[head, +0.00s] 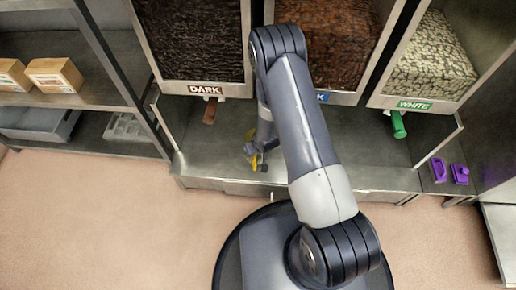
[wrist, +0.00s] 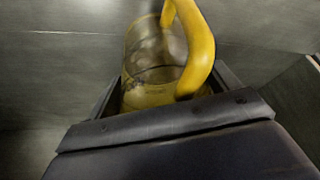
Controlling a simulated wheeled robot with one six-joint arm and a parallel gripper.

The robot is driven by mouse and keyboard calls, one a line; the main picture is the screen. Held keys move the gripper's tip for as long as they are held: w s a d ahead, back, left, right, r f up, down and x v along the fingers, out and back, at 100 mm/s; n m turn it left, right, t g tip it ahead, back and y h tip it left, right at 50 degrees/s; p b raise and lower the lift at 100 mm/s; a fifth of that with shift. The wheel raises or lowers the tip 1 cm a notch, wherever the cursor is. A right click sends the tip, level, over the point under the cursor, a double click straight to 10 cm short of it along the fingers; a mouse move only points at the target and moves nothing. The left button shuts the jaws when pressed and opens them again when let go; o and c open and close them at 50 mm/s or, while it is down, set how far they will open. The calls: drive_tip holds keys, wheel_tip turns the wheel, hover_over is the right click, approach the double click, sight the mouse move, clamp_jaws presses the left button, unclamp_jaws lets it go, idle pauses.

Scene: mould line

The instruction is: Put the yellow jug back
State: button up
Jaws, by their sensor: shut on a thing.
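The yellow jug (wrist: 150,92) shows in the wrist view as a see-through yellow body with a thick solid yellow handle (wrist: 198,48). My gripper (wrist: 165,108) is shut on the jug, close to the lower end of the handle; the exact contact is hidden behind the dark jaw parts. In the head view the jug (head: 254,160) shows only as a small yellow patch at my gripper (head: 260,158), over the metal counter under the dispensers. My arm hides part of that area. I cannot tell whether the jug touches the counter.
Dispensers labelled DARK (head: 205,89) and WHITE (head: 413,105) stand above the counter (head: 225,178), with a brown middle one between. Their spouts hang low, one brown (head: 210,112), one green (head: 398,125). Purple items (head: 450,172) lie at right. Shelves with boxes (head: 54,75) stand left.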

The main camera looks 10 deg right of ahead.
drive_tip(key=o, duration=1.3)
drive_tip(key=shift+f, duration=0.1)
drive_tip(key=p+v, duration=0.4)
drive_tip(key=v, duration=0.8)
